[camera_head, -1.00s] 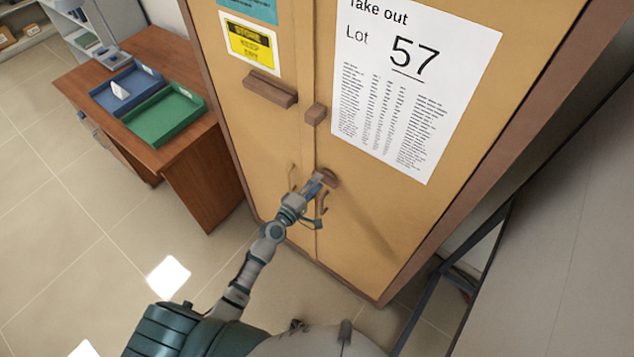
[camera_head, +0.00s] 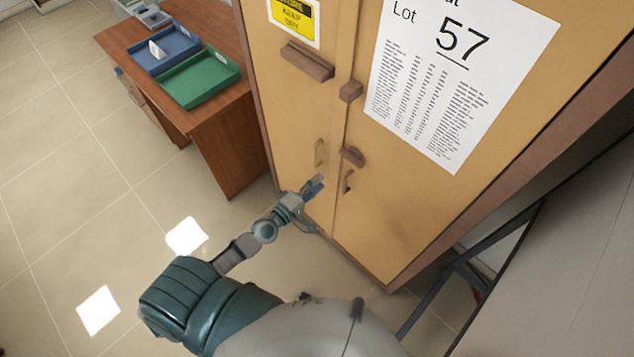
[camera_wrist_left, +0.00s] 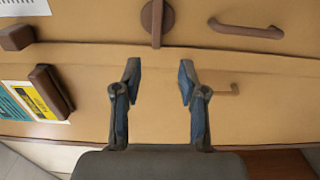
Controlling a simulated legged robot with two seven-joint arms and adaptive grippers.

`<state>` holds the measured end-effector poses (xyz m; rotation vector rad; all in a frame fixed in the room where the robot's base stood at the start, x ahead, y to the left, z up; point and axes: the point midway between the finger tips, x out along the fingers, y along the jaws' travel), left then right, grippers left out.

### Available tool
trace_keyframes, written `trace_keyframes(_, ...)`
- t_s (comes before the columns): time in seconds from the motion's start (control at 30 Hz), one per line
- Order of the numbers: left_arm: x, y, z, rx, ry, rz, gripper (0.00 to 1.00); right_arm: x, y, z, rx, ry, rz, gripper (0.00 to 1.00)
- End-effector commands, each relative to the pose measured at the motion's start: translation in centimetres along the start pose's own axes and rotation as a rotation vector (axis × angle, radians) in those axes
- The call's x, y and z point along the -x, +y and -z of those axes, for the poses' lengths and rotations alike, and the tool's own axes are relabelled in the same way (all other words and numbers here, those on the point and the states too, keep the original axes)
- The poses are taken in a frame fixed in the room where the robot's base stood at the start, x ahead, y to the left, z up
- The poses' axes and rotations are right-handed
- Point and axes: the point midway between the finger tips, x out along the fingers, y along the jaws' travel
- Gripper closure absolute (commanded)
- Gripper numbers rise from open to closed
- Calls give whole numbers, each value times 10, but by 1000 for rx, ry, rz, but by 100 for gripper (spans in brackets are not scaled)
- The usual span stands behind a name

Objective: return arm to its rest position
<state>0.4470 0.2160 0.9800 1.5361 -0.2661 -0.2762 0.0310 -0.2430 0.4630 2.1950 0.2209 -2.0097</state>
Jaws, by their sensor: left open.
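My left gripper (camera_head: 313,188) is in front of the tan cabinet (camera_head: 300,105), low on its doors, near the seam between them. The left wrist view shows the same gripper (camera_wrist_left: 157,85) with its two fingers apart and nothing between them. A brown latch knob (camera_head: 352,156) and a curved handle (camera_head: 348,181) are on the right door, just beyond the fingers and apart from them. The knob also shows in the left wrist view (camera_wrist_left: 157,18), ahead of the fingertips. A thinner handle (camera_head: 319,153) is on the left door. My right gripper is not in view.
A wooden desk (camera_head: 225,125) stands left of the cabinet, with a blue tray (camera_head: 172,62) and a green tray (camera_head: 200,90) on it. A dark metal frame (camera_head: 460,270) stands right of the cabinet. The tiled floor (camera_head: 60,190) at left is clear.

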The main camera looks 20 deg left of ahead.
Motion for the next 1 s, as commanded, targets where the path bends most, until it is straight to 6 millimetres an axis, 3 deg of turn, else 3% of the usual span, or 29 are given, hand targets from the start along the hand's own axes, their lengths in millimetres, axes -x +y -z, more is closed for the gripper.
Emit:
trace_keyframes(0.47, 0, -1, 1, -2, 1, 1, 58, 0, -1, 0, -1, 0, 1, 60)
trace_keyframes(0.57, 0, -16, 4, -35, 10, 28, 58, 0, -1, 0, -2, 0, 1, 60)
trace_keyframes(0.67, 4, -61, 14, -133, 30, 112, 58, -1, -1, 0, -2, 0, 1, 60)
trace_keyframes(0.77, 18, -134, 24, -290, 37, 255, 58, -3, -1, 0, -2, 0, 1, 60)
trace_keyframes(0.87, 45, -214, 29, -464, 7, 428, 58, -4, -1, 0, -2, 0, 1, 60)
trace_keyframes(1.0, 101, -318, 21, -680, -102, 668, 58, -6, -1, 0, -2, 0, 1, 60)
